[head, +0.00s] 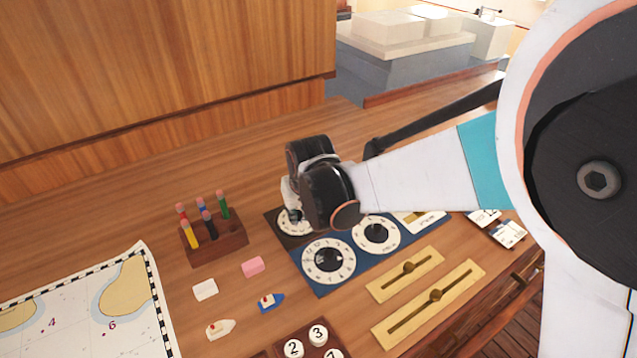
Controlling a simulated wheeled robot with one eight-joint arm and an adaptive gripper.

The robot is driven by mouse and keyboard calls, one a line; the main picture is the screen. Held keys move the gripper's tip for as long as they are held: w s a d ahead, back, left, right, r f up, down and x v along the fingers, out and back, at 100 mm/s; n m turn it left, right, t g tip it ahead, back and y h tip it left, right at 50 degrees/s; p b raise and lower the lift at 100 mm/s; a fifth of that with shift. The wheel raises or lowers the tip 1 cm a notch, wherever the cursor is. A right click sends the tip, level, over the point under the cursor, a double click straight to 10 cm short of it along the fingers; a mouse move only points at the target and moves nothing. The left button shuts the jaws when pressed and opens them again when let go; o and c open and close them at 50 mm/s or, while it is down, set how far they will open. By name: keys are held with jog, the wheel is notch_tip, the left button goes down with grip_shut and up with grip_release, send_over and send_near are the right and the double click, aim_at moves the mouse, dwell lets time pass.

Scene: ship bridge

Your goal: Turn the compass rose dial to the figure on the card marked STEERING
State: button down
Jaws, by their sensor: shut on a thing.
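A dark blue panel (318,285) on the wooden desk carries several round white dials. The front dial (328,261) and the right dial (376,233) have black knobs and marked rims. A back-left dial (291,228) sits on a darker plate, partly hidden by my gripper (294,214). My gripper points down and is shut on this dial's knob, which is mostly hidden. Which dial bears the compass rose is too small to tell. Small cards (508,234) lie at the right; I cannot read STEERING or a figure on them.
Two brass slider plates (405,274) (429,304) lie in front of the panel. Numbered discs (318,334) sit at the front. The desk behind is clear.

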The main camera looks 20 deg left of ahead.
jog(key=shift+s+a+m+h, duration=0.1)
jog(key=shift+m+h, duration=0.4)
jog(key=shift+m, duration=0.9)
jog(key=c, duration=1.4)
grip_release()
jog(key=shift+c, duration=0.2)
